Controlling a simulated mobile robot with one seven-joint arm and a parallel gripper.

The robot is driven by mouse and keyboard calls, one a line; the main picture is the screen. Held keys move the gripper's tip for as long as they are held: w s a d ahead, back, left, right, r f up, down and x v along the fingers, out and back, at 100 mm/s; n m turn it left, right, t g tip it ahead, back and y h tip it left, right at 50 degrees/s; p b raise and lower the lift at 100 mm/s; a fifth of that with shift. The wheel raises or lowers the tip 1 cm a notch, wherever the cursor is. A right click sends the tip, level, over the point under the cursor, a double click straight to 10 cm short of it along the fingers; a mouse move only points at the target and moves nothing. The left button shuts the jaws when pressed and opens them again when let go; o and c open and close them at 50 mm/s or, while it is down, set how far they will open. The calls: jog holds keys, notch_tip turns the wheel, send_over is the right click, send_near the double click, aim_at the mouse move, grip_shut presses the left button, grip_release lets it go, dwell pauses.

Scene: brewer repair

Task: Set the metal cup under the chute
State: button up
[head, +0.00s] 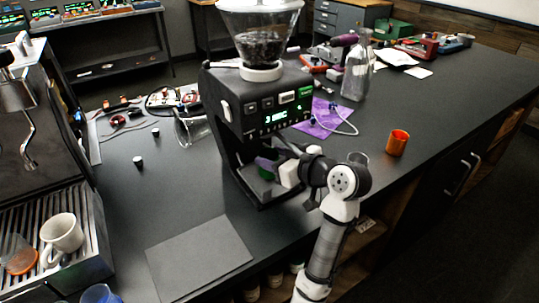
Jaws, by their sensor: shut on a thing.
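The black coffee grinder (232,125) stands on the dark counter, with a lit green display and a clear hopper of beans on top. Its chute is above the open bay at its front; the chute outlet is hard to make out. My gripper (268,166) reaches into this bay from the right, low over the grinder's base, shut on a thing. What it holds looks like the metal cup (266,175), mostly hidden by the purple-tinted fingers and the shadow. I cannot tell whether the cup touches the base.
An espresso machine (50,170) with a white mug (62,233) is left. A grey mat (198,258) lies in front.

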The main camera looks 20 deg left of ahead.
jog(key=shift+w+a+r, duration=0.1)
jog(key=shift+w+a, duration=0.1)
jog(key=shift+a, duration=0.3)
jog(key=shift+w+a+r, duration=0.1)
jog(key=shift+w+a, duration=0.05)
jog(key=shift+a, duration=0.3)
jog(key=shift+d+f+p, duration=0.2)
jog(key=shift+f+p, duration=0.15)
jog(key=shift+f, duration=0.6)
jog(key=shift+f, duration=0.15)
jog(key=o, duration=1.1)
